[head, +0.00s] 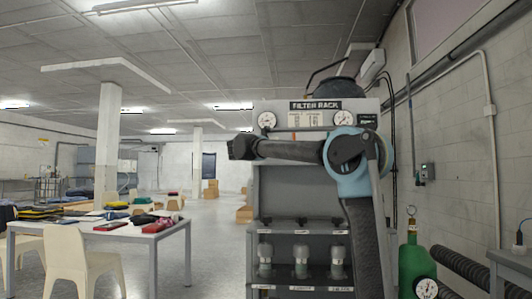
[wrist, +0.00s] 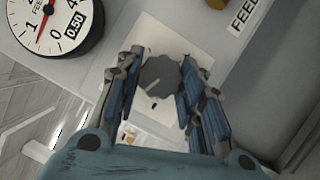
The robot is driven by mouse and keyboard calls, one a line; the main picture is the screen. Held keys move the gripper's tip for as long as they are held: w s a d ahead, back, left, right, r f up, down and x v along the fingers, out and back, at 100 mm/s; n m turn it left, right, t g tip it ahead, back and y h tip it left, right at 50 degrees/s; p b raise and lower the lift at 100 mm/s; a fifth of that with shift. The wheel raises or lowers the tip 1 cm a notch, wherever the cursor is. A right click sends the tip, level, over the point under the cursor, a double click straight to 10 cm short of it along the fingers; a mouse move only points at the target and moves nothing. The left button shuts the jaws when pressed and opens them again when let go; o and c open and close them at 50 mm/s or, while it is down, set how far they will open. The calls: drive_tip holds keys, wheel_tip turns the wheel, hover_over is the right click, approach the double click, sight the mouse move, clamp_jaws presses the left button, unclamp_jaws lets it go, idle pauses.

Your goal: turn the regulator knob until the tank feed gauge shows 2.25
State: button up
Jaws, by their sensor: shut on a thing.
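A round gauge (wrist: 50,25) with a white face and black rim sits at the upper left of the wrist view, partly cut off. Its lettering begins with FEED, its window reads 0.50, and its red needle seems to lie between 0 and 1. The knob and fingers cannot be made out in the head view.
The filter rack (head: 283,195) stands ahead, with a left gauge (head: 267,120) and right gauge (head: 344,119) on its top panel. A green cylinder (head: 413,264) is at right by the wall. A table (head: 150,234) with chairs stands left; floor between is open.

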drive_tip(key=m+g+y, duration=0.1)
drive_tip(key=m, duration=0.4)
drive_tip(key=m+g+y, duration=0.1)
drive_tip(key=m+g, duration=0.1)
drive_tip(key=m, duration=0.3)
drive_tip(key=shift+d+r, duration=0.15)
drive_tip(key=shift+g, duration=0.3)
idle(0.4)
drive_tip(key=o, duration=1)
drive_tip(key=shift+o, duration=0.3)
drive_tip(key=v, duration=1.1)
drive_tip(key=shift+s, duration=0.45)
